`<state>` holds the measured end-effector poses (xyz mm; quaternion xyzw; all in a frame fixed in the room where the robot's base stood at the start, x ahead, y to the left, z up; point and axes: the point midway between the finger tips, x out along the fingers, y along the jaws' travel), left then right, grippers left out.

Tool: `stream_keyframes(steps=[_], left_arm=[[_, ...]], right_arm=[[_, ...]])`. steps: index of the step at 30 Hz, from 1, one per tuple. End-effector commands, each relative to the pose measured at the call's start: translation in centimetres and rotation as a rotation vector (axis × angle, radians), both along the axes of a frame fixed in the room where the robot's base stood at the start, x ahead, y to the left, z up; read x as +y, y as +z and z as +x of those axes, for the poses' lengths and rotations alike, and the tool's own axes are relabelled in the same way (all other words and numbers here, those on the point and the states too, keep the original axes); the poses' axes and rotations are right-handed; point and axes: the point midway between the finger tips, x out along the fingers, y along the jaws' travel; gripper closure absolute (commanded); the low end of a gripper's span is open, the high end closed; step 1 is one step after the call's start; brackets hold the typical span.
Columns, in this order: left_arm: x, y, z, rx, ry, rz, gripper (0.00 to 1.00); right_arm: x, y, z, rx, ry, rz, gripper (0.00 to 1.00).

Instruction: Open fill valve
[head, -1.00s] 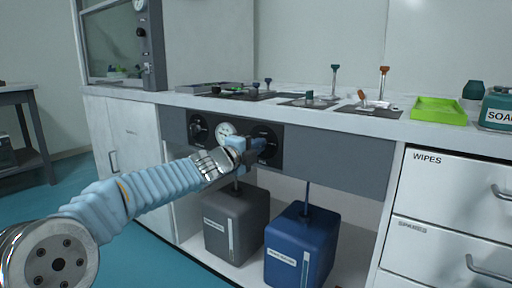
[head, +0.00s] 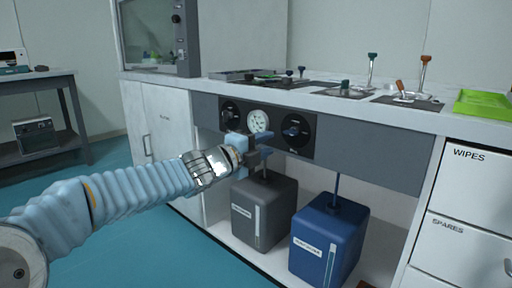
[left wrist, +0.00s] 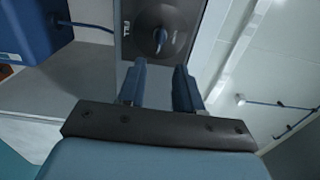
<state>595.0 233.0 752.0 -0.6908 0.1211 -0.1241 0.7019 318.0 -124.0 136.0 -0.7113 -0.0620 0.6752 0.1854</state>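The black valve panel (head: 275,137) is on the bench front, with a white gauge between two round dials. In the left wrist view a knob (left wrist: 160,38) on a dark dial is marked FILL. My left gripper (head: 268,146) is in front of the panel, left of and below the blue knob. In the left wrist view its two blue fingers (left wrist: 160,82) are apart with nothing between them. The knob lies beyond the fingertips. My right gripper is not in view.
A grey container (head: 263,212) and a blue container (head: 328,240) stand in the open bay below the panel, with tubes rising from them. The benchtop (head: 330,98) juts above. White drawers (head: 470,190) are at right. Open floor lies at left.

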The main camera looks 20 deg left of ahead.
Motion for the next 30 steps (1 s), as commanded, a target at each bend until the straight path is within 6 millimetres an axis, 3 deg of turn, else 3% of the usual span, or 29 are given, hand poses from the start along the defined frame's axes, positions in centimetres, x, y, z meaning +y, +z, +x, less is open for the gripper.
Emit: stream_keyframes(steps=[3,7,23,26,29,30], left_arm=[[0.7,0.2,-1.8,-0.001,0.002,0.000,0.66],[1.0,0.1,-2.8,0.000,0.000,0.001,0.66],[1.0,-0.3,-2.9,0.007,-0.001,-0.006,0.66],[0.6,-2.7,-2.1,0.069,-0.003,-0.063,0.66],[-0.5,-8.3,-0.6,0.212,0.002,-0.200,0.66],[-1.1,-11.3,0.0,0.291,0.011,-0.273,0.66]], right_arm=[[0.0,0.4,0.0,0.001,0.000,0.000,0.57],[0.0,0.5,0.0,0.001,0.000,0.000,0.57],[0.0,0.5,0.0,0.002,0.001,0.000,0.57],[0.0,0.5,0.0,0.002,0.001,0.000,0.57],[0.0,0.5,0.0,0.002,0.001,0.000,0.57],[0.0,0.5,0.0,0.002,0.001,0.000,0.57]])
